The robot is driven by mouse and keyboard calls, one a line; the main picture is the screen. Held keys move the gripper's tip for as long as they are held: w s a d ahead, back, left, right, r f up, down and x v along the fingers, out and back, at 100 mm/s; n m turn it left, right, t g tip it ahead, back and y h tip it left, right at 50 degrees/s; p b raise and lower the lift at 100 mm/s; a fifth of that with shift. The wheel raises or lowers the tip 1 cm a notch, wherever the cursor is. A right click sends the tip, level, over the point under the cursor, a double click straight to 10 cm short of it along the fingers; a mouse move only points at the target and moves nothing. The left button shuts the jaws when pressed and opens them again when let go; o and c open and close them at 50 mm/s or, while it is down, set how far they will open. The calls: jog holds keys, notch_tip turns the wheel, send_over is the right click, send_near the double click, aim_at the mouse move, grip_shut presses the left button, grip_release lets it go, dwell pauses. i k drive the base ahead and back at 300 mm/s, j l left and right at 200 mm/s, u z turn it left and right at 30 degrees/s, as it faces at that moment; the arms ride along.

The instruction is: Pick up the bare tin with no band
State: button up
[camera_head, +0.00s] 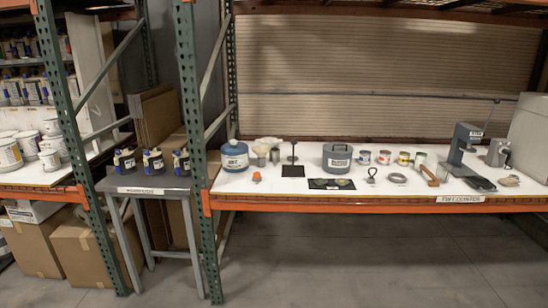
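A small plain grey tin (420,159) with no coloured band that I can make out stands on the white counter, at the right end of a row of small tins. To its left stand a tin with a yellow band (404,159), a tin with a red band (384,158) and a tin with a darker band (365,158). A wooden-handled tool (430,176) lies close in front of the plain tin. My gripper is not in view.
The counter (270,190) also holds a blue container (235,156), a grey lidded pot (337,158), a black plate (331,184), a grey ring (397,178) and a grey press (463,148). Green rack posts (196,130) flank a side stand with dark jugs (153,161). The floor in front is clear.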

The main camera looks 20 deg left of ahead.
aim_at(275, 153)
jog(key=i+u, duration=0.5)
jog(key=i, duration=2.9)
jog(key=l, duration=0.1)
